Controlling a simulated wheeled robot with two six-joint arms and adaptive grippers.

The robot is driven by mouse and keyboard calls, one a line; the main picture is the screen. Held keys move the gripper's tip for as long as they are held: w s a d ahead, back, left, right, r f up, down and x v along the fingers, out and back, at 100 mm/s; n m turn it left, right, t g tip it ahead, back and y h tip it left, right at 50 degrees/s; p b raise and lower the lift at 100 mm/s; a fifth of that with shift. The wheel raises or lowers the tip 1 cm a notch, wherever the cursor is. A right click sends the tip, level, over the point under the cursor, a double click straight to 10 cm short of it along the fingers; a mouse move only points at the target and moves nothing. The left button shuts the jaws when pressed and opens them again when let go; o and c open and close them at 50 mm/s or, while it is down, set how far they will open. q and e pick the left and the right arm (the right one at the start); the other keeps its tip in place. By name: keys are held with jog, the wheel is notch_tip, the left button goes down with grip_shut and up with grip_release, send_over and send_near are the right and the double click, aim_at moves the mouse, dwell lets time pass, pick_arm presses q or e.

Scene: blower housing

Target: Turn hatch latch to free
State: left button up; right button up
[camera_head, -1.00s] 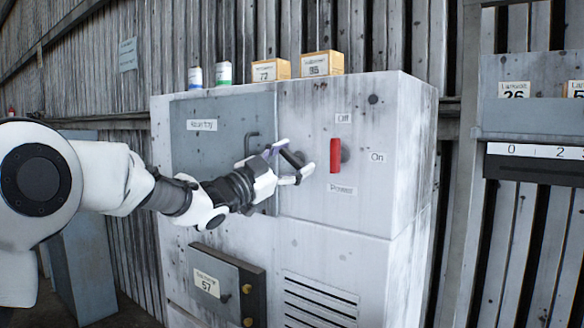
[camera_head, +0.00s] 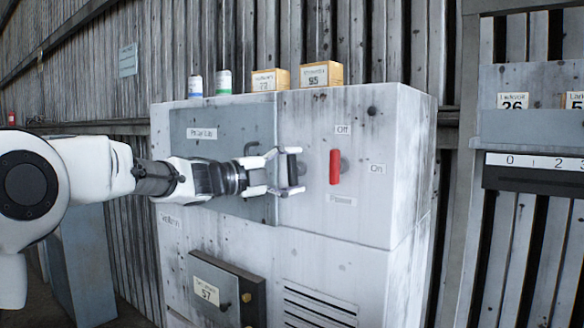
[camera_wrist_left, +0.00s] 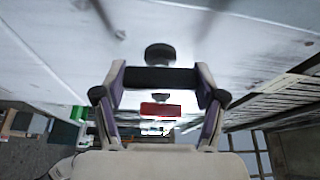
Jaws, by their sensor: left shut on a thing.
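The grey hatch (camera_head: 203,153) is the closed panel on the upper left front of the pale, worn cabinet. My left gripper (camera_head: 285,172) is at the hatch's right edge. It is shut on a dark bar (camera_head: 292,167), which I take to be the hatch latch. The bar stands about upright between the fingers. In the left wrist view the bar (camera_wrist_left: 160,77) spans from one finger to the other, with a dark round knob (camera_wrist_left: 160,52) beyond it. The fingers hide part of the latch. My right gripper is not in view.
A red power lever (camera_head: 335,167) is close to the right of my left gripper, between Off and On labels. A smaller panel (camera_head: 213,290) and vent slots (camera_head: 318,305) lie below. Bottles (camera_head: 224,82) and yellow boxes (camera_head: 322,74) stand on the cabinet top.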

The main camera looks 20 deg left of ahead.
pick_arm(q)
jog(key=shift+m, duration=0.5)
jog(key=o, duration=1.1)
jog(key=shift+w, duration=0.1)
jog(key=shift+o, duration=0.2)
jog(key=v, duration=1.2)
jog(key=shift+r, duration=0.15)
jog(key=shift+d, duration=0.1)
